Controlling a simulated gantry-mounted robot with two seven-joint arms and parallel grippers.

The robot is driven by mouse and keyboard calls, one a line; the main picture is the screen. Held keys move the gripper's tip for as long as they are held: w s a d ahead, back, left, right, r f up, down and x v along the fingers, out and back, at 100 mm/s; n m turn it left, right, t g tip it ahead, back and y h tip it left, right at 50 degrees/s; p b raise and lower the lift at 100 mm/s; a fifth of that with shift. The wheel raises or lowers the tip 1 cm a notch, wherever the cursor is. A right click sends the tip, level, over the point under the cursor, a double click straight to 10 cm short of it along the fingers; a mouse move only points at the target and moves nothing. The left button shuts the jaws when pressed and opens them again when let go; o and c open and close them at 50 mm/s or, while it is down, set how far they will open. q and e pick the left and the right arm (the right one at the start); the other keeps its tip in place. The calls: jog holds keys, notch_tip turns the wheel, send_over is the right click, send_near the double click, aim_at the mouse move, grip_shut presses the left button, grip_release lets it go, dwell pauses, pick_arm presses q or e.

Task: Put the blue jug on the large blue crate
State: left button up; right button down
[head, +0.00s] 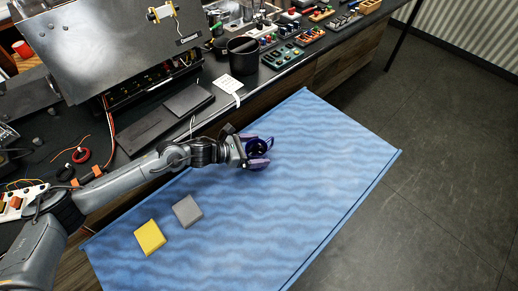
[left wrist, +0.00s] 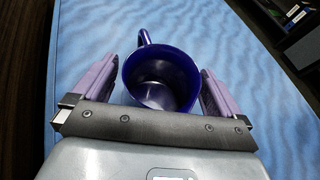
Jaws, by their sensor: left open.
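The dark blue jug (head: 257,148) stands upright on the wavy blue top of the large blue crate (head: 330,150), near its middle. In the left wrist view the jug (left wrist: 160,80) shows its open mouth, with its handle at the far left side. My left gripper (head: 257,150) is open around the jug, one purple finger on each side. In the left wrist view a gap shows between each finger of the gripper (left wrist: 160,88) and the jug. The jug's base is hidden. My right gripper is not in view.
A yellow block (head: 150,237) and a grey block (head: 187,211) lie on the crate's near left part. A cluttered workbench (head: 130,125) with a metal machine (head: 110,45) and a black pot (head: 243,56) runs behind. The crate's right part is clear.

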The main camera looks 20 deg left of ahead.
pick_arm(q)
jog(key=v, duration=1.1)
jog(key=shift+p, duration=0.3)
